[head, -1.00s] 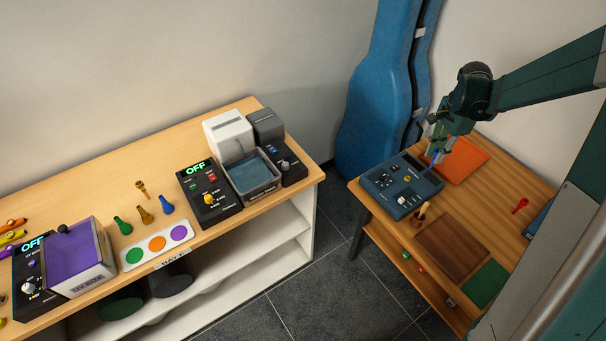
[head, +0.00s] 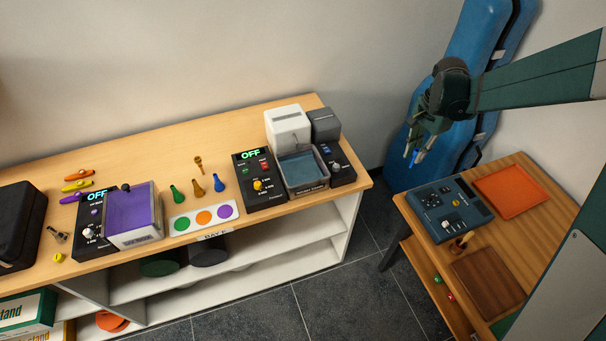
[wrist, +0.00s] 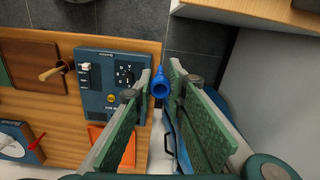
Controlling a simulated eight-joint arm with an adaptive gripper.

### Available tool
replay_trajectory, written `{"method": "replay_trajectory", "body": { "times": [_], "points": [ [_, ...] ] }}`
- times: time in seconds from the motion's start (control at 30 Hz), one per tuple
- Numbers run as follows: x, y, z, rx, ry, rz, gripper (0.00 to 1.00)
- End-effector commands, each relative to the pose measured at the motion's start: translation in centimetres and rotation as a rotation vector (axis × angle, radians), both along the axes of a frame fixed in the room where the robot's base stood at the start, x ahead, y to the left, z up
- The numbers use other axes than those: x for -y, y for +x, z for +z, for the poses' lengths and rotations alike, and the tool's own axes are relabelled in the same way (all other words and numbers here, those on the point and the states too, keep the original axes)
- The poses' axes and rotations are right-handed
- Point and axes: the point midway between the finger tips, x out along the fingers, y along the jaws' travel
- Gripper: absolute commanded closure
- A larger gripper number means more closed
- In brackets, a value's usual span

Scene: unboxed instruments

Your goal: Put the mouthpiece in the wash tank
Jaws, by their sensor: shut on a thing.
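My gripper (head: 414,154) is shut on a small blue mouthpiece (head: 419,157) and holds it in the air in front of the blue case, left of the side table. In the wrist view my gripper (wrist: 161,72) has the blue mouthpiece (wrist: 160,86) between its fingertips, its round hollow end facing the camera. The wash tank (head: 322,184) appears to be the open basin with blue-grey liquid at the right end of the long bench. It stands left of and below my gripper in the head view. Its front label is too small to read.
A control box (head: 257,181) reading OFF and a white unit (head: 288,124) adjoin the basin. Green, brown and blue pegs (head: 219,183) stand behind a colour-dot card. The side table (head: 533,208) bears a blue device (head: 449,210) and an orange tray (head: 512,190). A floor gap separates the tables.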

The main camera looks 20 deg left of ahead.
Motion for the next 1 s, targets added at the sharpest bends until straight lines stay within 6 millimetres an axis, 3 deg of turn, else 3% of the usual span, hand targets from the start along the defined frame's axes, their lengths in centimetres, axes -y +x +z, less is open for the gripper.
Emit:
{"method": "replay_trajectory", "body": {
  "times": [0.1,0.57,1.0],
  "points": [
    [-3.3,-0.8,0.6,0.0,0.0,0.064,0.94],
    [-15.0,-5.1,2.3,0.0,0.0,0.302,0.94],
    [-25.5,-10.9,4.0,0.0,0.0,0.53,0.94]
  ]
}}
